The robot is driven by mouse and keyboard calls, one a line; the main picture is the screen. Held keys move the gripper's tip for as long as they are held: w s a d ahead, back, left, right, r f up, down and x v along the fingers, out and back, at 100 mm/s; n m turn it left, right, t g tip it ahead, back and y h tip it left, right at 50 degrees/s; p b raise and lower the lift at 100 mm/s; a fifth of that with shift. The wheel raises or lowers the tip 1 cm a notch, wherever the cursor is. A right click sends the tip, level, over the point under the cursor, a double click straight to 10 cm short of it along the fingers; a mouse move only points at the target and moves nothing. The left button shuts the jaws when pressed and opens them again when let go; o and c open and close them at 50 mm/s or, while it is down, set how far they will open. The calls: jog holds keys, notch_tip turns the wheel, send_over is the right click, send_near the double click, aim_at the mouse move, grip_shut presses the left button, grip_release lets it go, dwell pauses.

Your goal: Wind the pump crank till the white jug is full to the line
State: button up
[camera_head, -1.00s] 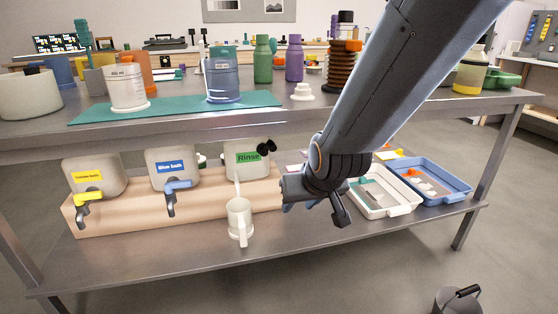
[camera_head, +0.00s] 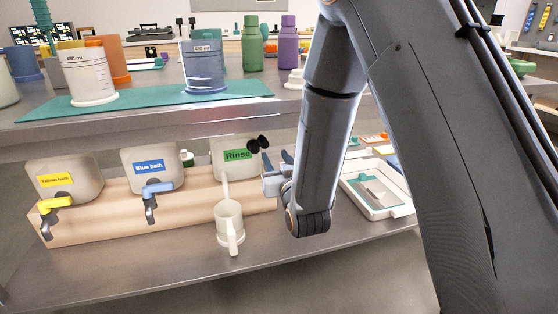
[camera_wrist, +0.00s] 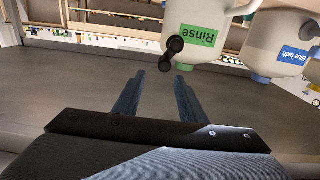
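The white jug (camera_head: 229,220) stands upright on the lower shelf, below and in front of the rinse container (camera_head: 222,170) with its green label. A pale spout comes down toward the jug; the level inside and the line cannot be seen. The black crank (camera_head: 259,143) has two round ends and sits at the upper right of the rinse container. It also shows in the wrist view (camera_wrist: 174,52), beyond and a little above the fingertips. My gripper (camera_head: 275,172) is open and empty, just below and right of the crank, apart from it. Both fingers (camera_wrist: 159,78) show in the wrist view.
The bench top (camera_head: 140,125) overhangs the shelf above my gripper. The blue bath container (camera_head: 130,178) and yellow bath container (camera_head: 45,185) stand left on the wooden riser (camera_head: 110,217). A white tray (camera_head: 395,210) lies to the right behind my arm.

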aim_at(265, 145)
jog(key=shift+a+b+x, duration=0.2)
jog(key=shift+b+x, duration=0.35)
jog(key=shift+x, duration=1.45)
jog(key=shift+a+b+x, duration=0.25)
jog(key=shift+b+x, duration=0.3)
jog(key=shift+x, duration=1.45)
grip_shut()
